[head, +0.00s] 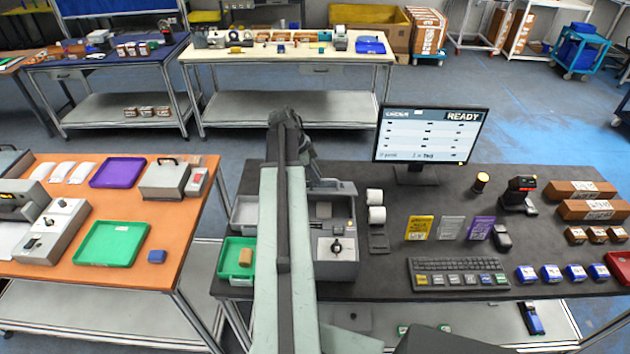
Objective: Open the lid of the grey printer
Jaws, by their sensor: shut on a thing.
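A grey printer (342,210) stands on the dark table, partly hidden behind my arm. Its flat grey lid (335,187) shows at the top, just right of my arm; how far it is raised is hard to tell. My gripper (314,178) points down from the arm's far end and is shut at the left part of this lid. The fingertips are small and dark, and the exact grip is hard to see.
A monitor (430,134) reading READY stands right of the printer. A grey box with a black knob (336,262) and a green tray (226,283) are nearer. An orange table (185,235) is at left.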

